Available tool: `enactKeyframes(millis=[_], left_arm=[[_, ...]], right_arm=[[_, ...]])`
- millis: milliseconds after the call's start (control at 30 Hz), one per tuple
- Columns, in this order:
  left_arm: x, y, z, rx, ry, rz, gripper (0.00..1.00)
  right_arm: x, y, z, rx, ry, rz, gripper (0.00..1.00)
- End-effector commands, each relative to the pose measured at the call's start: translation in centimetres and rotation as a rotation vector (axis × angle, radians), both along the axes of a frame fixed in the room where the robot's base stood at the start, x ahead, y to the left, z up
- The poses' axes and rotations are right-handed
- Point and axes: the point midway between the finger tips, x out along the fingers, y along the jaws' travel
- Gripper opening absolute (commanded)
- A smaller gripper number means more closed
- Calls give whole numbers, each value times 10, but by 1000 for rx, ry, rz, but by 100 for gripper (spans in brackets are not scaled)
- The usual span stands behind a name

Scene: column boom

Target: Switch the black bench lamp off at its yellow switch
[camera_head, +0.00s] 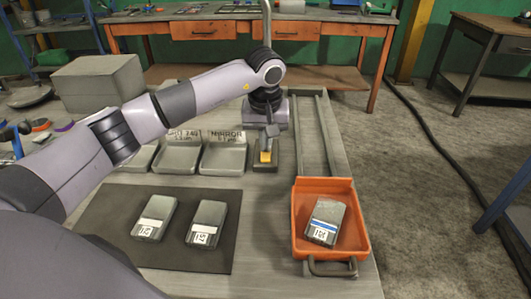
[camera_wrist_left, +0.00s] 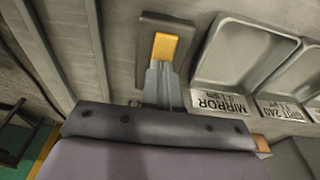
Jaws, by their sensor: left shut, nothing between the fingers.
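The yellow switch (camera_head: 265,157) sits on a small dark base plate (camera_head: 287,162) on the bench, just right of the MIRROR tray. My left gripper (camera_head: 270,132) points down at the switch, shut and empty. In the left wrist view its fingertips (camera_wrist_left: 160,66) are at the near edge of the yellow part; I cannot tell if they touch. The lamp's head and its light are not clearly seen; my left arm hides part of this area. My right gripper is not in view.
The MIRROR tray (camera_head: 222,158) and another labelled tray (camera_head: 181,159) stand left of the switch. An orange tray (camera_head: 363,241) holding a grey box (camera_head: 326,222) sits on rails at right. Two grey boxes lie on a dark mat (camera_head: 110,208) in front.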

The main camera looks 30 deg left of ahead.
Motion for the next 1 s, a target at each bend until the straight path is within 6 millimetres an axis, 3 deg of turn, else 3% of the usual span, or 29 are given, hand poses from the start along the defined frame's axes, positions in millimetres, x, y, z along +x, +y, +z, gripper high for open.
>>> enactKeyframes(millis=[167,1000], left_arm=[[-3,-1,-1,2,13,-2,0],[-1,0,67,1,7,0,0]], right_arm=[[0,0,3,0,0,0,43],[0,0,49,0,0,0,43]])
